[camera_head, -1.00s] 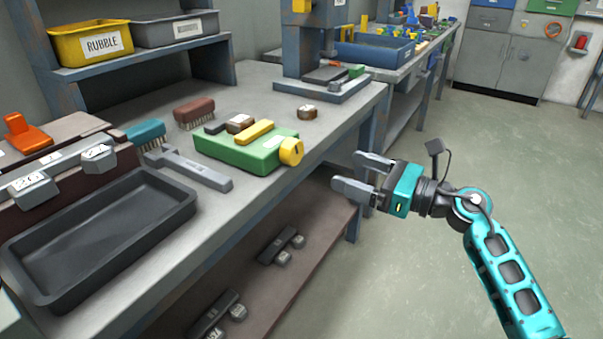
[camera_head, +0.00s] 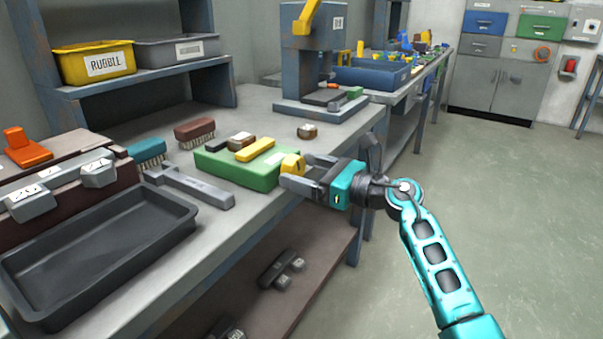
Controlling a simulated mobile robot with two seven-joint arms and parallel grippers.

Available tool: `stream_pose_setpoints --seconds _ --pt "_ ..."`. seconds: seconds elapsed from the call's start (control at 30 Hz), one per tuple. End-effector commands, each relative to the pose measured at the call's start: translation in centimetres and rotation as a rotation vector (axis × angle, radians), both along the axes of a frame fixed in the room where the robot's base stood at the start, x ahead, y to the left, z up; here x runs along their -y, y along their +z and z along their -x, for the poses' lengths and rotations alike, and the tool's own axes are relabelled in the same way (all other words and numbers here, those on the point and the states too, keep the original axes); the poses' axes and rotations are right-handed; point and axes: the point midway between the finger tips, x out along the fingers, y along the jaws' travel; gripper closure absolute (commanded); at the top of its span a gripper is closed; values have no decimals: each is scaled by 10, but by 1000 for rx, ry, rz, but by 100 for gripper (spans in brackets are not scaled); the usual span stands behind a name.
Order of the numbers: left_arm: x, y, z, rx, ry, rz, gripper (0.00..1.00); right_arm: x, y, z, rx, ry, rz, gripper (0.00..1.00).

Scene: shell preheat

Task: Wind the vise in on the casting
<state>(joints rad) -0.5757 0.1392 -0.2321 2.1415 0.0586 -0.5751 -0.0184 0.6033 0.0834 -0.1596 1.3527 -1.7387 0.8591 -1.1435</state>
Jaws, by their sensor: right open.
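The green vise (camera_head: 233,172) lies on the bench with a yellow bar (camera_head: 256,150) across its top and a yellow knob (camera_head: 292,164) at its right end. A small brown and white piece (camera_head: 240,141), apparently the casting, sits on the vise between the yellow bar and a dark bar (camera_head: 215,137); I cannot tell if both sides touch it. My right gripper (camera_head: 297,171) is open at the knob, one finger behind it and one in front. The near finger hides the knob's lower part; contact is unclear. My left gripper is not in view.
A dark tray (camera_head: 175,239), a grey hand tool (camera_head: 196,187) and two brushes, teal (camera_head: 147,150) and brown (camera_head: 194,130), lie left of the vise. Another small brown piece (camera_head: 307,131) and a blue press (camera_head: 317,55) stand behind. The floor (camera_head: 490,200) at right is clear.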

Motion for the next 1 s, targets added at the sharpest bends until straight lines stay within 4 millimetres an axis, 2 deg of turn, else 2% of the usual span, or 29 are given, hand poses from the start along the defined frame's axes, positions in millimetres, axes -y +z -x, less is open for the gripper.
stream_pose_setpoints --seconds 0.13,0.4,1.0 --pt "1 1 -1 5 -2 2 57 -7 0 -5 0 0 0 17" --pt "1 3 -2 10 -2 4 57 -8 0 -6 0 0 0 17" --pt "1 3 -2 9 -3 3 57 -8 0 -5 0 1 0 73"
